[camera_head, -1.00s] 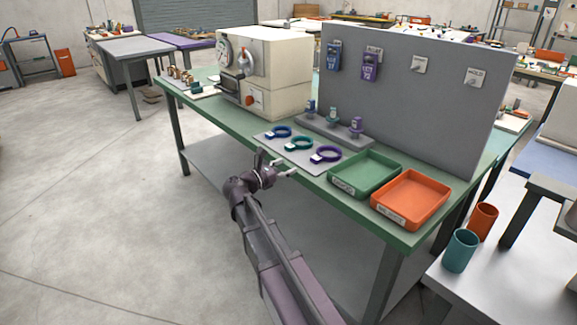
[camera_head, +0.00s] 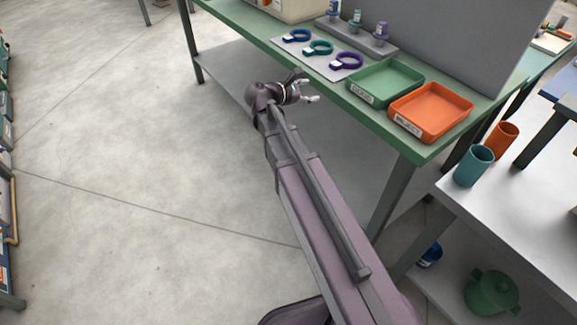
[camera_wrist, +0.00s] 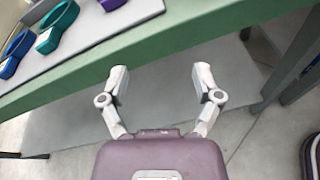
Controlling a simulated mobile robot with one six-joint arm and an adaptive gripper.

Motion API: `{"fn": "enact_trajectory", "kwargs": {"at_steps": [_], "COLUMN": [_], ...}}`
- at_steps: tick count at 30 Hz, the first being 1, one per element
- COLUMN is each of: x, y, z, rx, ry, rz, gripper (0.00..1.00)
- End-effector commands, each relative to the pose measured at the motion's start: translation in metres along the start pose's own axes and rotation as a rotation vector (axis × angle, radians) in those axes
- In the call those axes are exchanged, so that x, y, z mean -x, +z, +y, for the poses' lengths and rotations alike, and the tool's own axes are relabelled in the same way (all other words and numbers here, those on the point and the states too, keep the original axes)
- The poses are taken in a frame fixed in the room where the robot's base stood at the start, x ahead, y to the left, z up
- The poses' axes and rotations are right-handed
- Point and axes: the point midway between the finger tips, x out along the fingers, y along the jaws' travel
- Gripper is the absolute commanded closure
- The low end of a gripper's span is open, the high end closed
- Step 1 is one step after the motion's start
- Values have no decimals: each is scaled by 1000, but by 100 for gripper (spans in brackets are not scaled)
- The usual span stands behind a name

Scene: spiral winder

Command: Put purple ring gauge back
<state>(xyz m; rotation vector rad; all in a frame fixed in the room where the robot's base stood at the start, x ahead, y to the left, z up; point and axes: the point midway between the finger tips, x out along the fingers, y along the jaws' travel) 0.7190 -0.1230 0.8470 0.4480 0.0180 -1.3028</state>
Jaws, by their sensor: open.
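The purple ring gauge (camera_head: 346,62) lies on a light grey mat (camera_head: 326,72) at the front of the green table, at the right end of a row of three. Part of it shows at the top of the wrist view (camera_wrist: 112,4). A teal ring gauge (camera_head: 318,48) and a blue ring gauge (camera_head: 297,35) lie to its left. My gripper (camera_head: 309,86) is open and empty, in front of the table edge and apart from the rings. In the wrist view its two fingers (camera_wrist: 160,82) stand wide apart with nothing between them.
A green tray (camera_head: 385,103) and an orange tray (camera_head: 462,123) stand right of the mat. Behind the rings a grey stand (camera_head: 373,44) holds several plug-like pieces. The table's green front edge (camera_wrist: 130,55) lies just beyond my fingers. Two cups stand on the bench at right.

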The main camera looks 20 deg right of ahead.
Motion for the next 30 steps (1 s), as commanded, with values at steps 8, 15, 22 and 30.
{"fn": "enact_trajectory", "kwargs": {"at_steps": [8,15,22,30], "x": [8,38,81,121], "y": [-46,-84,-110,-122], "z": [-72,-124,-164,-186], "rx": [-445,-806,-1095,-1270], "ry": [-238,-539,-896,-1213], "rz": [298,496,615,653], "gripper": [18,18,18,18]}}
